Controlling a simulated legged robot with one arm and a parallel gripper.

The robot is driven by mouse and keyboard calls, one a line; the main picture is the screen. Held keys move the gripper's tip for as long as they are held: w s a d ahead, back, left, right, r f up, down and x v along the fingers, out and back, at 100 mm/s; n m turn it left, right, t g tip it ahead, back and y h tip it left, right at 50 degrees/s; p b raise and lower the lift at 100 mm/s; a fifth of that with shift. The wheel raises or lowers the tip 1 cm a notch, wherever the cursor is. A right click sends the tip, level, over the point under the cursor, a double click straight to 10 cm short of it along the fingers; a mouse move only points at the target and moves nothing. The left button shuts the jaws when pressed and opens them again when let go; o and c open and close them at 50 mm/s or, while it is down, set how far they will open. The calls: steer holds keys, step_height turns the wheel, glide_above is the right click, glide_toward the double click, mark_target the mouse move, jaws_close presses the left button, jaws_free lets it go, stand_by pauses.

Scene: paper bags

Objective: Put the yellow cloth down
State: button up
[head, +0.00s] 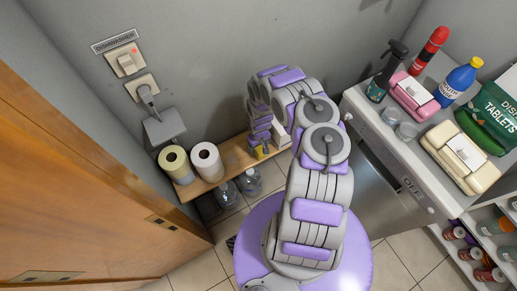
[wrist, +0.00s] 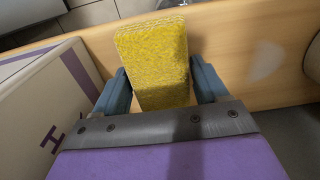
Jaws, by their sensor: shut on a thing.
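The yellow cloth (wrist: 152,58) looks like a folded, textured block and sits between the two blue-grey fingers of my gripper (wrist: 162,84) in the wrist view. My gripper is shut on it. The cloth is over the wooden shelf (wrist: 262,72); I cannot tell whether it touches the wood. In the head view my arm reaches down to the shelf (head: 236,157) by the wall, and only a small patch of the yellow cloth (head: 262,153) shows below my gripper (head: 260,147). The arm hides part of the shelf there.
A white box with a purple stripe (wrist: 45,95) stands close on the left in the wrist view. Two paper rolls (head: 207,160) stand at the shelf's left end. Clear bottles (head: 250,181) stand below. A counter (head: 400,140) with cleaning goods is on the right.

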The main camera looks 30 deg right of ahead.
steer(key=shift+f, duration=0.5)
steer(key=shift+r, duration=0.15)
steer(key=o, duration=1.1)
